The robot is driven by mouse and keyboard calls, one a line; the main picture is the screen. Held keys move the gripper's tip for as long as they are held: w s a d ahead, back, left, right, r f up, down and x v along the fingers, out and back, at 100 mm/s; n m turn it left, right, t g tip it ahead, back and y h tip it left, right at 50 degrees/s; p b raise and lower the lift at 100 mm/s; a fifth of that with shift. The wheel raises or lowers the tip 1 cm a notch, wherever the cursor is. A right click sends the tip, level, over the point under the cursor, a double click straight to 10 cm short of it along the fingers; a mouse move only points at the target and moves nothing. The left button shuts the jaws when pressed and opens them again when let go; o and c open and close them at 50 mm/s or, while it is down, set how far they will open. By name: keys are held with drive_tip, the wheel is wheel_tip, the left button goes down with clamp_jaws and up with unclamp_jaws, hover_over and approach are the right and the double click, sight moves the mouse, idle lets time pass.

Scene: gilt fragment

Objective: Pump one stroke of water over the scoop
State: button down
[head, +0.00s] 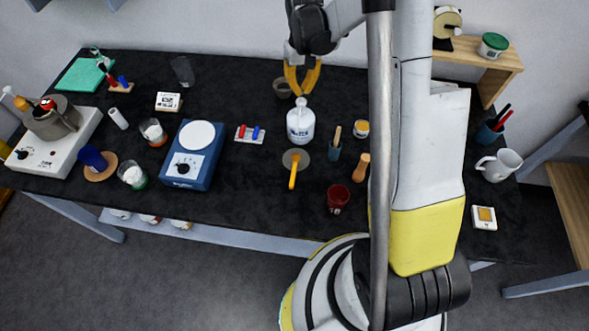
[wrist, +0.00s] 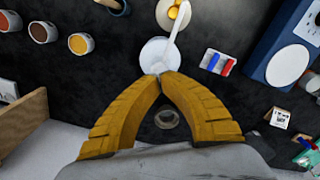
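The white pump bottle (head: 300,126) with a dark-printed label stands upright mid-table, its pump head on top. In the wrist view, the bottle (wrist: 154,53) lies just beyond my fingertips, its white spout pointing away from my gripper.
A dark cup (head: 282,89) stands behind the bottle. Red and blue pieces on a white holder (head: 249,134) and a blue hotplate (head: 190,157) are to the left.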

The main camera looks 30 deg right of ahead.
sight(301, 100)
drive_tip(key=shift+f, duration=0.1)
idle(0.3)
drive_tip(key=shift+f+b, duration=2.15)
drive_tip(key=shift+f, duration=0.2)
drive_tip(key=shift+r, duration=0.15)
drive_tip(key=shift+r+p, duration=1.45)
drive_tip(key=shift+r, duration=0.85)
drive_tip(key=shift+r, duration=0.1)
wheel_tip(301, 100, up, 6)
drive_tip(key=p, duration=0.3)
drive_tip(key=shift+s+f, duration=0.1)
drive_tip(key=shift+f, duration=0.1)
